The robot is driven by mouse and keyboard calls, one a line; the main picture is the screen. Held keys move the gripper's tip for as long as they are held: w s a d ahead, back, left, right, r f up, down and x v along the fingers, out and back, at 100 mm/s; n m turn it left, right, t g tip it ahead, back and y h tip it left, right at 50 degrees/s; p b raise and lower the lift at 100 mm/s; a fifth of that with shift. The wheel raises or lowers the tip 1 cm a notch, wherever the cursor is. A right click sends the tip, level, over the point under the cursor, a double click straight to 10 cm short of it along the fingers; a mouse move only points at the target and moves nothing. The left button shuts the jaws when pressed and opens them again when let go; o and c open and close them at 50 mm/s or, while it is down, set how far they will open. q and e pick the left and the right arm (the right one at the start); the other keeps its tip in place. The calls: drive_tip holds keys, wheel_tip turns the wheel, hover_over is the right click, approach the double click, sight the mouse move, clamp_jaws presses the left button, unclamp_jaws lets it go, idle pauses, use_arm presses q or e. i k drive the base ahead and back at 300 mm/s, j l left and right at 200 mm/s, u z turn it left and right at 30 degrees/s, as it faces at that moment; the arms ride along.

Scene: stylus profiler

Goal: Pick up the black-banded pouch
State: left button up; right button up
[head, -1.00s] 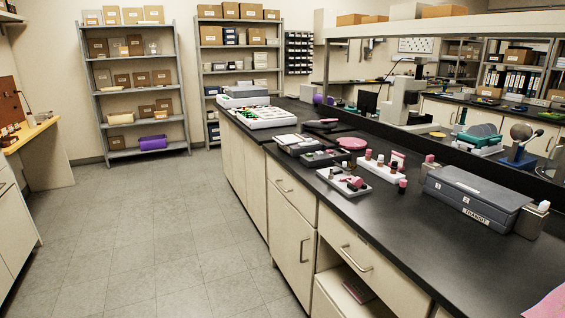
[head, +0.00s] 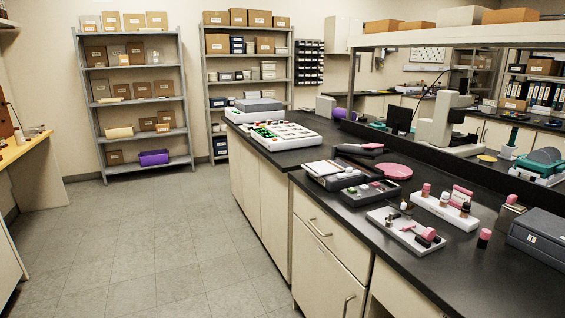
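I cannot make out a pouch with a clear black band. A small pink packet (head: 461,196) stands at the back of a white rack (head: 446,211) on the black bench, at the right. It is too small for me to tell whether it has a black band. Small bottles with pink or dark caps stand in the rack beside it. Neither of my grippers is in view.
A white tray (head: 381,216) with small parts, a dark tray (head: 352,196), a pink disc (head: 394,171) and a grey case (head: 540,238) sit on the bench (head: 440,270). Shelves (head: 104,100) stand at the back. The floor (head: 170,240) at the left is clear.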

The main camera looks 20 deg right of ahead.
sight(325, 167)
drive_tip(key=i, duration=1.3)
drive_tip(key=i+j+z, duration=0.2)
drive_tip(key=i+z, duration=0.2)
drive_tip(key=i+j+z, duration=0.6)
drive_tip(key=z, duration=0.35)
drive_tip(key=i+j+z, duration=0.3)
drive_tip(key=z, duration=0.15)
